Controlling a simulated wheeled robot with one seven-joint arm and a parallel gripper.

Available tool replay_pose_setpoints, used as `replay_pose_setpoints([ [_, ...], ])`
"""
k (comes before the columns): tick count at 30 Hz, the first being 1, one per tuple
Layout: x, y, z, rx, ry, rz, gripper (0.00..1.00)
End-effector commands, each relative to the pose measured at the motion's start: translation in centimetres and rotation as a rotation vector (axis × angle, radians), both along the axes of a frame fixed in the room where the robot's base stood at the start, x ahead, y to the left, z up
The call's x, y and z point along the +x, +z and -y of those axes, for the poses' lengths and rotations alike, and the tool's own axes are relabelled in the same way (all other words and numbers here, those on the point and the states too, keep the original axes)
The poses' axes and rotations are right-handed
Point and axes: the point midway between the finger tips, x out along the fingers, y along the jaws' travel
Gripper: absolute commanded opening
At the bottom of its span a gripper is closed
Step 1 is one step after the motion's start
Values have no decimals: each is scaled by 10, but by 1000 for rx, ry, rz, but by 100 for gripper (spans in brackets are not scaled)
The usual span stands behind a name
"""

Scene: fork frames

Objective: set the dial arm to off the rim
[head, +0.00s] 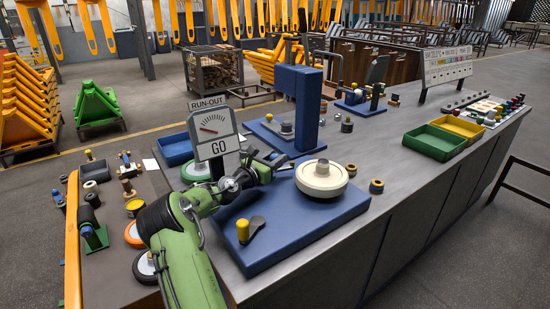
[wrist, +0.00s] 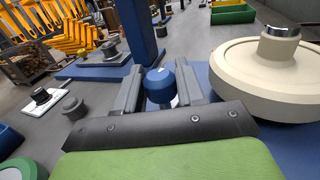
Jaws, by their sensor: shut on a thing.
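My gripper (wrist: 160,82) is shut on a round blue knob (wrist: 160,86), which sits between its two grey fingers in the wrist view. I take this knob to be the end of the dial arm; the rest of the arm is hidden. In the head view my gripper (head: 277,163) is beside the cream wheel (head: 322,182), on its left, and the knob cannot be made out. The wheel lies flat on a blue base plate (head: 310,232), and it also shows at the right of the wrist view (wrist: 262,72), apart from the fingers. The run-out gauge (head: 212,127) reads GO beneath its dial.
A blue column (head: 297,105) stands behind my gripper. A yellow-knobbed lever (head: 244,231) is at the plate's near left corner. Dark round parts (head: 376,186) sit right of the wheel. Green (head: 434,143) and yellow trays are farther right. The bench's near right top is clear.

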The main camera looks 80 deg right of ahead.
Motion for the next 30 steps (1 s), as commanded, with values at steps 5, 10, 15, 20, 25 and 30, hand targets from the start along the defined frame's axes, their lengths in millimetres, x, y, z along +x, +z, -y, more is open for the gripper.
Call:
replay_pose_setpoints([
  [5, 5, 8, 7, 9, 186, -4, 0],
  [10, 11, 6, 13, 9, 332, 0, 0],
  [15, 15, 2, 14, 7, 397, 4, 0],
  [20, 16, 1, 15, 4, 406, 4, 0],
  [25, 16, 1, 15, 3, 406, 3, 41],
  [30, 16, 1, 15, 4, 404, 2, 58],
])
